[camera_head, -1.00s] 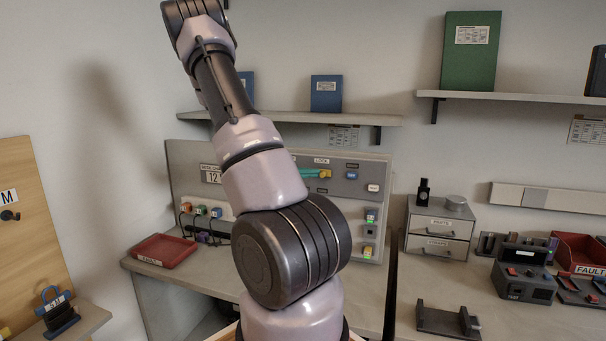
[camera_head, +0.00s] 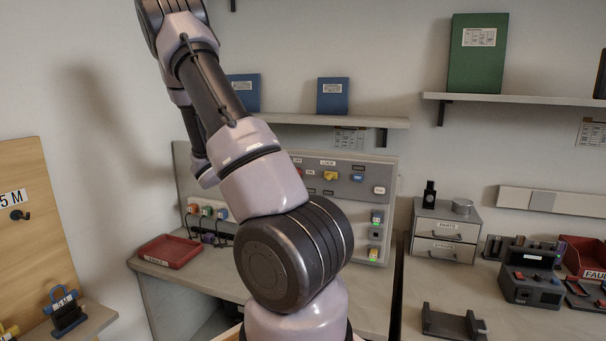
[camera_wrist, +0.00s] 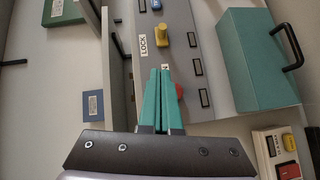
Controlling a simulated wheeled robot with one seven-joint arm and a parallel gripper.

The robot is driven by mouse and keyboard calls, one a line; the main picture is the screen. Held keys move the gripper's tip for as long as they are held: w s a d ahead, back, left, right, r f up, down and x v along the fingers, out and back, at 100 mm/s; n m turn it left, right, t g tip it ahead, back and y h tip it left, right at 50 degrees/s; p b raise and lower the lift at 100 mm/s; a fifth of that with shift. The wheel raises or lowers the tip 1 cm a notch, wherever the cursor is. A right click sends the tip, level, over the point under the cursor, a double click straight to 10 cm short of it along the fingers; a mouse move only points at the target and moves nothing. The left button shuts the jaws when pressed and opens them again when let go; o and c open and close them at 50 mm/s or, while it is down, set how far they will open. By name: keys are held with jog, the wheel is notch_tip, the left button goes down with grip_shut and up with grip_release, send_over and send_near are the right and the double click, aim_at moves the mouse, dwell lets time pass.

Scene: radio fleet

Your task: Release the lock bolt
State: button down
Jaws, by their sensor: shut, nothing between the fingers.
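The yellow lock bolt (camera_head: 330,176) sits on the grey wall panel (camera_head: 376,205) near a LOCK label. In the wrist view the yellow bolt (camera_wrist: 163,36) stands out from the panel beside the LOCK label (camera_wrist: 143,45). My gripper (camera_wrist: 160,72) shows there with its two green fingers together and nothing between them. In that picture the fingertips are below the bolt, and a gap shows between them. A red part (camera_wrist: 179,92) is partly hidden behind the fingers. In the head view my arm hides my gripper.
A teal box (camera_wrist: 255,60) with a black handle stands close by on the right in the wrist view. Blue-handled and colored plugs (camera_head: 207,211) are left on the panel. A red tray (camera_head: 170,251) lies on the desk. A shelf (camera_head: 330,121) runs above.

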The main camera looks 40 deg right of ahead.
jog(key=shift+v, duration=1.5)
